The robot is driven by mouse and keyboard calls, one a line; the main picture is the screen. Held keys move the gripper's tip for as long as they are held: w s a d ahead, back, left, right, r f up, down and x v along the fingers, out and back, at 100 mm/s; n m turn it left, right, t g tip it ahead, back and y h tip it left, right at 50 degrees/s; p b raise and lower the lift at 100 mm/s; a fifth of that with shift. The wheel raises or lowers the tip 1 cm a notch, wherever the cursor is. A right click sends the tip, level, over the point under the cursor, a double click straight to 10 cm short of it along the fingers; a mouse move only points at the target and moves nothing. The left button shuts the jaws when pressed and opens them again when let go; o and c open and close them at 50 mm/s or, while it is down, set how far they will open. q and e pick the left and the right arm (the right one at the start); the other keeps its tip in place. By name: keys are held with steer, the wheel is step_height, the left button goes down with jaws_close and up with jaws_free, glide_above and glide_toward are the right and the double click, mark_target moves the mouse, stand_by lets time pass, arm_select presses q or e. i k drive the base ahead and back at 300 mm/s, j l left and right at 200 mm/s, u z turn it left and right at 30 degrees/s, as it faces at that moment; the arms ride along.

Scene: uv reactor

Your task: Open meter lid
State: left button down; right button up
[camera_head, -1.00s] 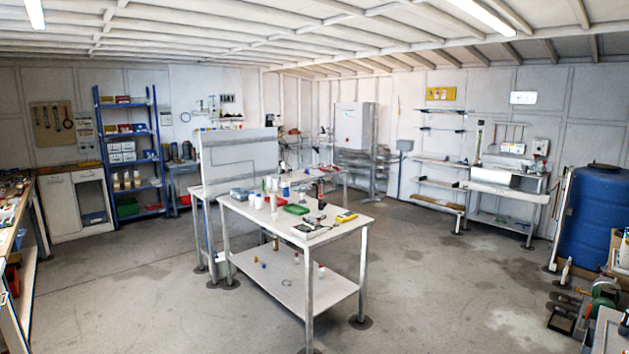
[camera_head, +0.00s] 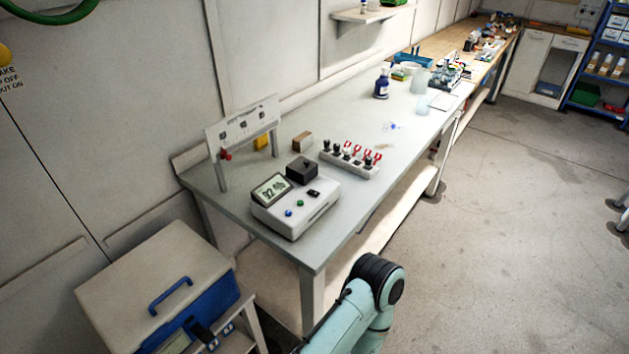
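A white meter (camera_head: 316,211) stands on the near end of the grey bench. It has a tilted display (camera_head: 270,188) on its left and blue and green buttons on its front. A black block-like lid (camera_head: 302,170) sits on its top and looks shut. Neither gripper is in view. A teal and black arm link of mine (camera_head: 368,305) shows at the bottom, in front of the bench's near corner and apart from the meter.
The bench (camera_head: 350,210) also holds a rack of red and black clips (camera_head: 350,158), a white panel stand (camera_head: 243,135), a brown block (camera_head: 302,142) and a blue bottle (camera_head: 382,83). A blue-fronted box (camera_head: 155,285) stands at lower left.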

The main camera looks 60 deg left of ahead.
mark_target(301, 170)
steer(key=u, duration=2.4)
